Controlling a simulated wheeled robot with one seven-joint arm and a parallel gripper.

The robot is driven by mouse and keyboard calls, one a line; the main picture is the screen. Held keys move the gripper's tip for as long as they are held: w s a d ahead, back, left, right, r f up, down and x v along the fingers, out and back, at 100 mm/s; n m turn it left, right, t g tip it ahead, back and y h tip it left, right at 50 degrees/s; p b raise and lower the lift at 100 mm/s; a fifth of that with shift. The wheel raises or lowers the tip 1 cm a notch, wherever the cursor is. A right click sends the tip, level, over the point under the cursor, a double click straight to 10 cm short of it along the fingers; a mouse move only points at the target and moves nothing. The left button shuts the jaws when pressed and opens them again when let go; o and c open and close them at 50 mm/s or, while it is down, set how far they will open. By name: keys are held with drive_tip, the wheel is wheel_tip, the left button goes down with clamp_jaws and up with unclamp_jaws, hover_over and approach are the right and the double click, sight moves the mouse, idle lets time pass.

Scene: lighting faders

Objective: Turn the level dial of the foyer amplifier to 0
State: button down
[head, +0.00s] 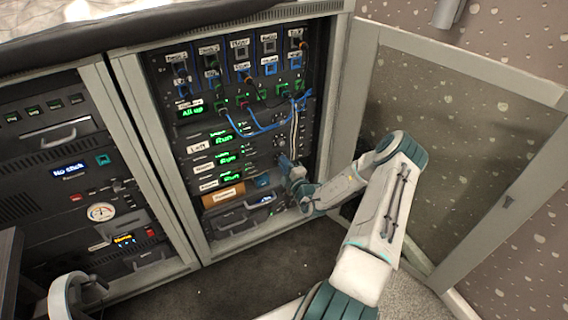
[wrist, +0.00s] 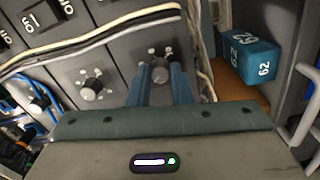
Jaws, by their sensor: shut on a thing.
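The rack (head: 138,110) holds a stack of three amplifiers with green "Run" displays. The top one is labelled "Left"; the lower two labels are too small to read, so I cannot tell for sure which is the foyer amplifier. My gripper (head: 285,162) is at the right end of the lowest of the three. In the wrist view my gripper (wrist: 163,92) has its two blue fingers shut on a grey dial (wrist: 160,70), one finger on each side. Marks show around the dial; its pointer is not readable. Another dial (wrist: 92,90) sits free to the left.
Blue patch cables (head: 262,127) and a pale cable bundle (wrist: 95,38) run close to the dials. A teal block marked 62 (wrist: 248,55) lies beside my fingers. The open mesh door (head: 450,130) stands right of my arm. A second rack (head: 60,190) stands left.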

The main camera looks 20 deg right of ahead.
drive_tip(key=shift+n+p, duration=4.75)
drive_tip(key=shift+n, duration=5.45)
drive_tip(key=c, duration=1.3)
unclamp_jaws()
drive_tip(key=s+p, duration=0.1)
drive_tip(key=s, duration=1.3)
drive_tip(key=shift+d+p, duration=0.25)
drive_tip(key=shift+p, duration=0.05)
